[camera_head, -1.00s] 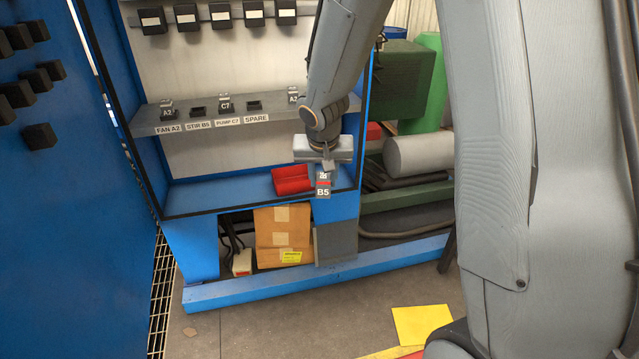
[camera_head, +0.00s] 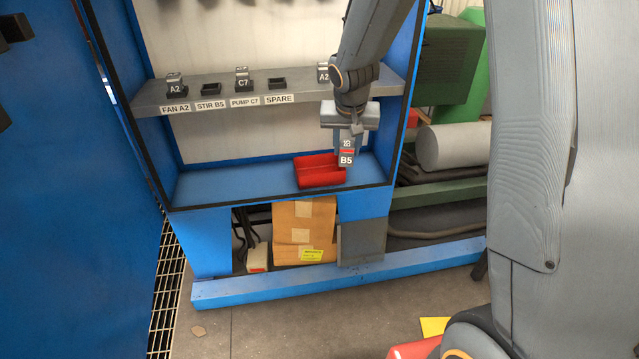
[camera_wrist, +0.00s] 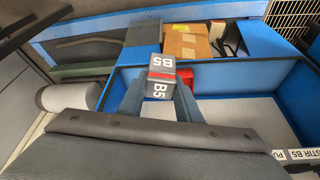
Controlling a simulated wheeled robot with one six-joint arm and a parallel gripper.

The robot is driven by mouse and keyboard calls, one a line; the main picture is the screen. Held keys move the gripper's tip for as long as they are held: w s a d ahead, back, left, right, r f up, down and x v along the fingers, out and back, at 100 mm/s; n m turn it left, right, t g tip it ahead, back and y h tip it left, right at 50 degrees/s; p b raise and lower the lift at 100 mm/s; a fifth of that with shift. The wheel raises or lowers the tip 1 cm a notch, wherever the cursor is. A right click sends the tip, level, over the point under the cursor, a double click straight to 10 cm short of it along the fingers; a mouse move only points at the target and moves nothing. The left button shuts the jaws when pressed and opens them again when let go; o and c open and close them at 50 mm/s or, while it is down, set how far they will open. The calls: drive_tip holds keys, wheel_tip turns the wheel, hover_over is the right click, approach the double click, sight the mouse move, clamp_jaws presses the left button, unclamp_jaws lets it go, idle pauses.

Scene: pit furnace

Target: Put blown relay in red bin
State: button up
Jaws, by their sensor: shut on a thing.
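My gripper (camera_head: 347,138) is shut on a dark relay marked B5 (camera_head: 346,158) with a red stripe. The relay hangs below the fingers. In the wrist view the relay (camera_wrist: 160,86) sits between the two fingertips. A small red bin (camera_head: 312,176) is on the blue cabinet floor. In the head view the relay overlaps the bin's right end; I cannot tell how high above it the relay is. In the wrist view a little of the red bin (camera_wrist: 186,76) shows behind the relay, the rest hidden.
A grey shelf (camera_head: 150,103) above holds relays A2 (camera_head: 175,88) and C7 (camera_head: 242,80); the STIR B5 socket (camera_head: 212,89) and SPARE socket (camera_head: 277,84) are empty. A cardboard box (camera_head: 304,228) stands below. Another red object (camera_head: 410,349) is partly visible at bottom right.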

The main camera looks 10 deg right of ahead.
drive_tip(key=shift+w+a+f+n+y+b, duration=0.2)
drive_tip(key=shift+w+f+n+b, duration=0.35)
drive_tip(key=shift+w+f+b, duration=4.6)
drive_tip(key=shift+w+a+f+n+y+b, duration=0.1)
drive_tip(key=shift+w+f+n+y+b, duration=0.35)
drive_tip(key=shift+w+f+b, duration=4.7)
drive_tip(key=shift+w+a+f+n+y+b, duration=0.15)
drive_tip(key=shift+w+f+n+b, duration=0.55)
drive_tip(key=shift+w+f+b, duration=4.45)
drive_tip(key=w+r, duration=0.1)
drive_tip(key=w, duration=0.1)
drive_tip(key=w+r+b, duration=0.1)
drive_tip(key=w+r, duration=0.1)
drive_tip(key=shift+w+b, duration=0.1)
drive_tip(key=shift+b, duration=0.2)
drive_tip(key=shift+f, duration=0.35)
drive_tip(key=shift+f, duration=0.25)
drive_tip(key=o, duration=1.1)
